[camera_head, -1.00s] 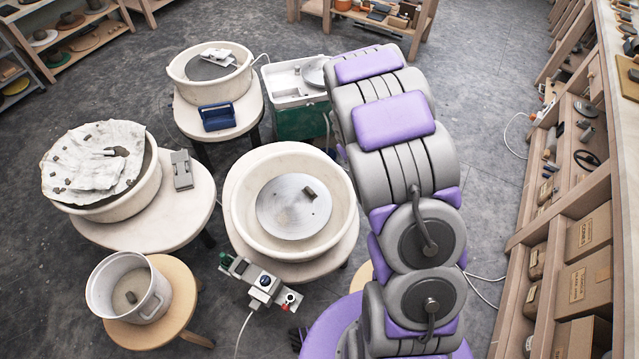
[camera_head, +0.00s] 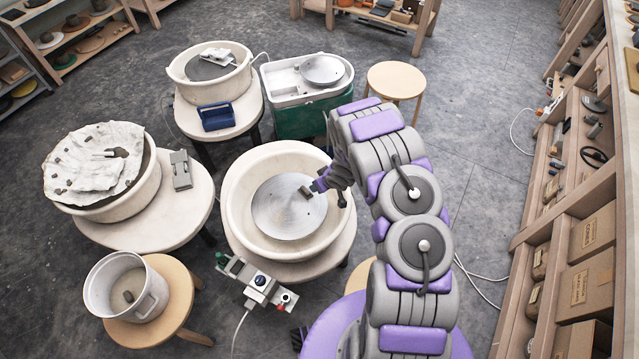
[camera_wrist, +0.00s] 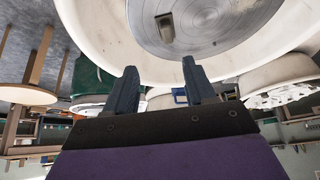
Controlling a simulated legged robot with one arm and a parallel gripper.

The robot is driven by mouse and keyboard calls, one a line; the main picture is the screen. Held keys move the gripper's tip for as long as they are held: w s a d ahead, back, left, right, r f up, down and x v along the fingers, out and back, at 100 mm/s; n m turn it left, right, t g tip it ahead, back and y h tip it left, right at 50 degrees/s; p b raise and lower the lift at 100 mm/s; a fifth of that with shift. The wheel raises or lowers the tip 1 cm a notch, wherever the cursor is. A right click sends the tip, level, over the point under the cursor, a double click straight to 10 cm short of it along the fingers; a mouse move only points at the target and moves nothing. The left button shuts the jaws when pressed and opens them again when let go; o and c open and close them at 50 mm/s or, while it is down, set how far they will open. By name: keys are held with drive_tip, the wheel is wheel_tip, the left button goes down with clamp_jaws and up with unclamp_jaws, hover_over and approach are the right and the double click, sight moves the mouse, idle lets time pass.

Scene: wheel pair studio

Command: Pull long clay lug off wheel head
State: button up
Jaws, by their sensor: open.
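The wheel head (camera_head: 278,214) is a round grey metal disc inside a cream splash pan (camera_head: 240,235) in the head view. A small grey-brown clay lug (camera_head: 305,193) sits on its right side. The lug also shows in the wrist view (camera_wrist: 165,27), on the wheel head (camera_wrist: 215,28) above the fingers. My gripper (camera_head: 319,186) is over the pan's right side, just right of the lug in the picture. In the wrist view my gripper (camera_wrist: 159,66) is open, its two blue-grey fingers apart and empty. The lug lies beyond the fingertips, not between them.
A control box (camera_head: 262,287) stands at the pan's front. A second wheel with a cloth-covered pan (camera_head: 118,207) is at left, a third (camera_head: 185,68) behind. A green-sided wheel (camera_head: 298,120) stands at the back right. A white bucket (camera_head: 100,300) is front left.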

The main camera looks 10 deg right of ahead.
drive_tip(key=b, duration=0.1)
approach(305, 189)
drive_tip(key=shift+a+f, duration=0.8)
drive_tip(key=shift+a, duration=0.1)
drive_tip(key=w+f, duration=0.1)
drive_tip(key=d+f+b, duration=0.1)
drive_tip(key=f, duration=0.1)
drive_tip(key=w+f, duration=0.1)
drive_tip(key=shift+w+d+f, duration=0.25)
drive_tip(key=shift+w+f, duration=0.1)
drive_tip(key=shift+w+a+f+b, duration=0.2)
drive_tip(key=shift+f+b, duration=0.1)
drive_tip(key=shift+w+a+f, duration=0.15)
drive_tip(key=shift+a+f, duration=0.05)
drive_tip(key=shift+a, duration=0.2)
drive_tip(key=shift+a+f, duration=0.15)
drive_tip(key=shift+a, duration=0.45)
drive_tip(key=shift+d, duration=0.5)
drive_tip(key=shift+c, duration=0.2)
drive_tip(key=shift+d, duration=0.4)
drive_tip(key=c, duration=0.3)
drive_tip(key=shift+w+a, duration=0.1)
drive_tip(key=shift+a, duration=0.5)
clamp_jaws()
drive_tip(key=shift+c, duration=1.7)
unclamp_jaws()
drive_tip(key=shift+d, duration=0.25)
clamp_jaws()
